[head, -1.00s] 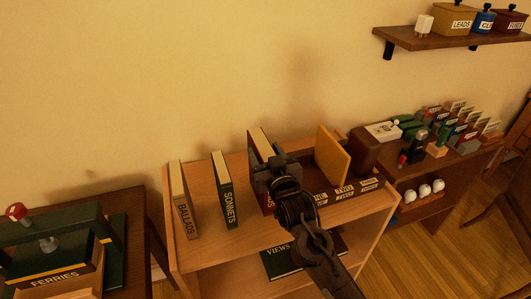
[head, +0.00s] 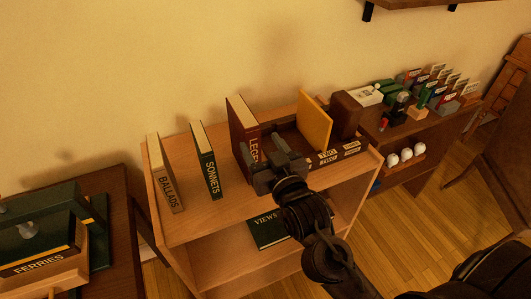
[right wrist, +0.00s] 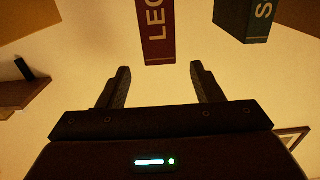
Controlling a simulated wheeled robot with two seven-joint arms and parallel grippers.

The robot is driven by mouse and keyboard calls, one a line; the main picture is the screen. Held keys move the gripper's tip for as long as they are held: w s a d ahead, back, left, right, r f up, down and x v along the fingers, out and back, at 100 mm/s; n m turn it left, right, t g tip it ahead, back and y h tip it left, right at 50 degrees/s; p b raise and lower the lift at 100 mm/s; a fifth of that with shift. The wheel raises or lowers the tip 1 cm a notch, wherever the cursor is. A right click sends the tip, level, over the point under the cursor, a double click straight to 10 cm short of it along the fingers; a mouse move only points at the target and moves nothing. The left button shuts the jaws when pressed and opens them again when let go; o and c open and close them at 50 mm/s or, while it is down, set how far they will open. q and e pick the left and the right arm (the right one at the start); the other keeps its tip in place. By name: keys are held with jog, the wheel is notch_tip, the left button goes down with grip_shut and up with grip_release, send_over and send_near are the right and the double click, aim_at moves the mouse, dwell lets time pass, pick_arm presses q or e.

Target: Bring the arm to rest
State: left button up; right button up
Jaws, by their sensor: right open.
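My right gripper (head: 262,160) is in front of the shelf unit's top, close to the red book lettered "LEGE" (head: 240,122). In the right wrist view its two fingers (right wrist: 160,75) stand apart with nothing between them. The red book (right wrist: 155,30) shows there beyond the fingertips, with a gap between. In the head view the book stands upright, and the gripper hides the lower part of its spine. My right arm reaches in from the lower right. My left gripper is not in view.
On the shelf unit (head: 225,207) stand "BALLADS" (head: 168,180), "SONNETS" (head: 207,160) and a yellow book (head: 314,121); some books lie flat beside it. "VIEWS" (head: 266,232) lies on the lower shelf. A dark table with "FERRIES" (head: 45,258) is at left; a cluttered cabinet (head: 415,130) is at right.

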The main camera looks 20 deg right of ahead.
jog(key=shift+s, duration=0.75)
